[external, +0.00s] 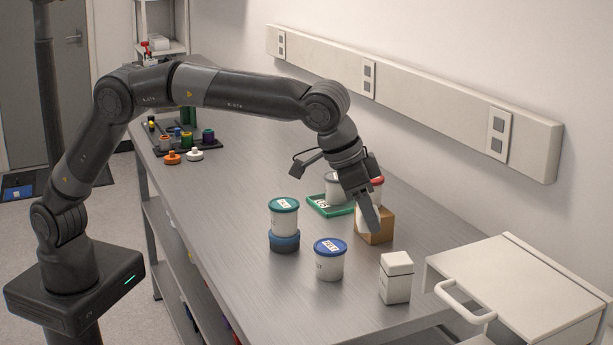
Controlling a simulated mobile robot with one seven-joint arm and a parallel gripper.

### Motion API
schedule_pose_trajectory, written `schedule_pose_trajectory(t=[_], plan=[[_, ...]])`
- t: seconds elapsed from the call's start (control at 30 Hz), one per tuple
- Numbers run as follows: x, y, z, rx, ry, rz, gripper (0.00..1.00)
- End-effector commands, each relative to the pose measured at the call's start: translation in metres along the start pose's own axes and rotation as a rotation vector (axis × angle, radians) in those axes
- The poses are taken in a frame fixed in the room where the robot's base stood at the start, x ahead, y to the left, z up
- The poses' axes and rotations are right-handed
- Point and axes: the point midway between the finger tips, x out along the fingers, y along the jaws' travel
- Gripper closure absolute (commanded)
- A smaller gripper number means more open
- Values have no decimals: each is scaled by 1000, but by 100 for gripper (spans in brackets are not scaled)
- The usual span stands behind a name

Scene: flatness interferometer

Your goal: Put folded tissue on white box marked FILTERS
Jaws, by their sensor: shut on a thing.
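My gripper (370,218) points down over the right part of the steel bench, beside a brown cardboard box. It is shut on a small white piece (362,222), mostly hidden by the dark fingers; it looks like the folded tissue, but its shape is unclear. A white upright box (396,280) with a lid stands near the bench's front right end, to the right of and nearer than my gripper. No FILTERS marking is readable on it from this view.
The brown box (382,226) and a red-lidded jar (377,183) are close to my gripper. A blue-lidded tub (329,262) and a green-lidded tub on a blue base (284,222) stand left. A green tray (328,208) lies behind. A white cart (520,285) stands right.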

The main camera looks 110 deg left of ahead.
Motion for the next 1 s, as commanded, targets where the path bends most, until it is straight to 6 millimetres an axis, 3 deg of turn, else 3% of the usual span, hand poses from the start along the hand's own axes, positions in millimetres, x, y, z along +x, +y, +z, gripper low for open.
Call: schedule_pose_trajectory(t=[0.17,0.4,0.6,0.83,1.0], plan=[[11,-9,-3,1,-4,-1,76],[57,-47,-27,1,-3,0,76],[85,-70,-42,3,-1,1,76],[98,-77,-43,4,-2,1,76],[120,-76,-33,5,-4,1,76]])
